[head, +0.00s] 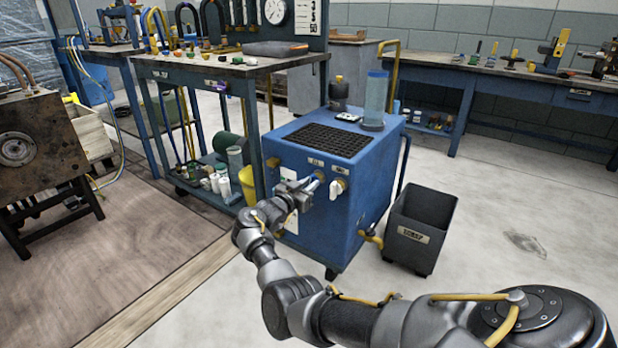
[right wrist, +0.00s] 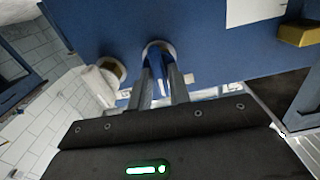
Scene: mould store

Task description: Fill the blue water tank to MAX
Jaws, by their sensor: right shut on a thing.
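The blue water tank (head: 340,225) is a blue box-shaped unit on small feet, with a black grid (head: 318,138) on top. A clear bluish cylinder (head: 375,98) stands upright on its back right corner; I cannot make out a level or MAX mark. On the front are a blue tap handle (head: 316,181) and a white tap handle (head: 338,189). My right gripper (head: 306,192) is shut on the blue tap handle, which shows between its fingers in the right wrist view (right wrist: 156,65). The white handle (right wrist: 98,86) is beside it, untouched. My left gripper is not in view.
A dark bin (head: 420,230) stands on the floor right of the tank. A dark bottle (head: 338,95) stands on the tank.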

